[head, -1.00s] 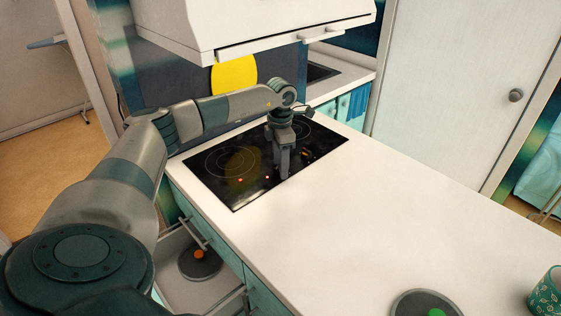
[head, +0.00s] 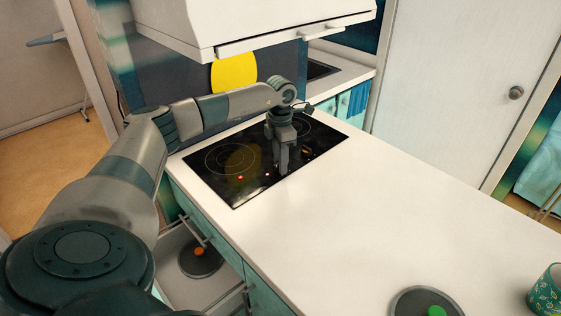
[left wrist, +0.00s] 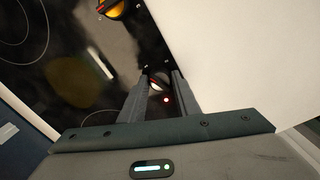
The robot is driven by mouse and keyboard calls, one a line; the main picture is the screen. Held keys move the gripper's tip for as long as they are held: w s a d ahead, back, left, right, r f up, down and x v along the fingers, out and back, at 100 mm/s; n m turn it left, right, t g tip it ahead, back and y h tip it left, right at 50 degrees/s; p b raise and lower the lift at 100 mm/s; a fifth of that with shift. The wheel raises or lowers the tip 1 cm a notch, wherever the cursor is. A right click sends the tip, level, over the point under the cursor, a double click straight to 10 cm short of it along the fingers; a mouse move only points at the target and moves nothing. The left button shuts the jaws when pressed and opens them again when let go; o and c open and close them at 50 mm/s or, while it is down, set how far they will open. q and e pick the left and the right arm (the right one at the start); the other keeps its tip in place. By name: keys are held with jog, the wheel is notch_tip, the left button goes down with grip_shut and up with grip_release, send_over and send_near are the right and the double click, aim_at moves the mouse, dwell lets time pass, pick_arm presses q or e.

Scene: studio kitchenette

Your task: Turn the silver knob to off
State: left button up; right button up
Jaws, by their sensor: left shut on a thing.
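The black cooktop (head: 225,190) is set into the white counter. My left gripper (head: 282,170) points down at its front right part. In the left wrist view, the fingers of my left gripper (left wrist: 160,88) are around a small knob (left wrist: 156,86) with a silver-grey part and a reddish part, and they are shut on it. The fingers cover much of this knob, and the head view hides it. A lit red dot (left wrist: 166,100) shows beside it. Another knob with a yellow-orange top (left wrist: 110,7) is farther along the same edge. My right gripper is not in view.
A white hood (head: 250,30) hangs above the cooktop. Below the counter, an open drawer (head: 170,285) holds a dark round lid with an orange knob (head: 199,251). A lid with a green knob (head: 437,312) and a patterned cup (head: 546,295) are at front right. The counter's middle is clear.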

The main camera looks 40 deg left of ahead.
pick_arm(q)
jog(key=n, duration=0.6)
jog(key=shift+b, duration=0.35)
jog(key=n, duration=0.3)
jog(key=shift+n, duration=0.4)
jog(key=shift+r+n, duration=0.1)
jog(key=shift+n, duration=1.6)
jog(key=o, duration=1)
jog(key=shift+o, duration=0.2)
